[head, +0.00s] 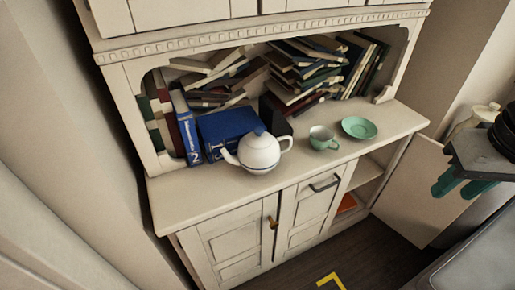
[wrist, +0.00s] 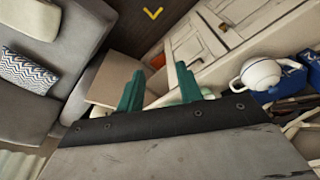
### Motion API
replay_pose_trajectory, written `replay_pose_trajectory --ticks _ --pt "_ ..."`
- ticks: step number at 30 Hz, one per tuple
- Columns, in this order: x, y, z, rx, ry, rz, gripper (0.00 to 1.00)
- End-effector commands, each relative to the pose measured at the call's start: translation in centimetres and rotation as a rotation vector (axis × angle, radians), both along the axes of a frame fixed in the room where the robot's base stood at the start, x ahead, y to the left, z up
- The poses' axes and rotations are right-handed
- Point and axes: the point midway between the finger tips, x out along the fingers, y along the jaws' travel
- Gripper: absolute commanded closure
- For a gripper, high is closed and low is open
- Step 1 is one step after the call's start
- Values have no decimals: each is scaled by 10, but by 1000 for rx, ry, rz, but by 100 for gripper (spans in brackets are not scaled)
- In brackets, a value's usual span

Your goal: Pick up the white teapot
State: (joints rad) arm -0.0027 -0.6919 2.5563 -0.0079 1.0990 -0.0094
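The white teapot (head: 259,152) stands upright on the cabinet's counter in the head view, its spout to the left and its handle to the right. It has a dark band and a bluish lid. In the wrist view the teapot (wrist: 262,74) is at the right, beyond my fingers. My gripper (head: 460,184) is at the right edge of the head view, well to the right of the teapot and clear of the counter. In the wrist view the two green fingers of my gripper (wrist: 160,88) are wide apart with nothing held between them.
Blue books (head: 228,128) stand close behind the teapot. A green cup (head: 322,138) and a green saucer (head: 359,127) are right of it on the counter (head: 190,195). Piled books fill the shelf above. An open cabinet door (head: 424,190) juts out at the right. A grey sofa (wrist: 70,55) shows in the wrist view.

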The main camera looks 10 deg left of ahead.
Motion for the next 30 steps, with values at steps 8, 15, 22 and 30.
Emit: replay_pose_trajectory --ticks 8,15,22,30 --pt "134 44 -54 2 -261 137 64" --pt "225 109 -112 57 -530 271 64" --pt "267 175 -167 151 -771 380 64" --pt "272 218 -200 247 -942 440 64"
